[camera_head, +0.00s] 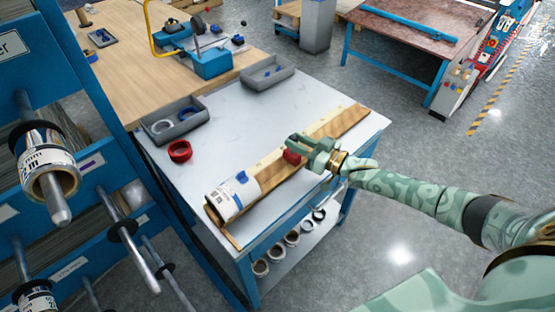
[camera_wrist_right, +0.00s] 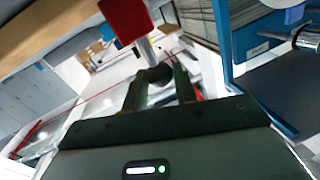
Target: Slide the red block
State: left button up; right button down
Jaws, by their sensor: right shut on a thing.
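The red block (camera_head: 291,157) sits at the wooden rail (camera_head: 340,125) that runs along the front of the white worktop. My right gripper (camera_head: 308,150) is at the block, its arm coming in from the right. In the right wrist view the red block (camera_wrist_right: 126,20) shows at the top, with a pale rod and a dark round knob (camera_wrist_right: 160,74) below it. The right gripper (camera_wrist_right: 160,90) is shut on this knob between its two fingers. My left gripper is not in view.
A red ring (camera_head: 180,150) and a grey tray (camera_head: 176,124) with rings lie at the worktop's left. Another grey tray (camera_head: 267,74) is at the back. A blue rack with rolls (camera_head: 47,160) stands at left. The middle of the worktop is clear.

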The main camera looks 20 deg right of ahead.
jog(key=d, duration=0.1)
jog(key=w+d+b, duration=0.1)
jog(key=d, duration=0.1)
jog(key=d+b, duration=0.1)
jog(key=shift+w+d+f, duration=0.2)
jog(key=shift+w+d, duration=0.15)
jog(key=shift+d, duration=0.05)
jog(key=shift+w+d+r, duration=0.15)
jog(key=shift+w+d, duration=0.1)
jog(key=shift+d, duration=0.45)
jog(key=c, duration=1.4)
grip_release()
jog(key=shift+s, duration=0.1)
jog(key=p+v, duration=0.2)
jog(key=v, duration=1.4)
jog(key=shift+d+p, duration=0.15)
jog(key=shift+p, duration=0.2)
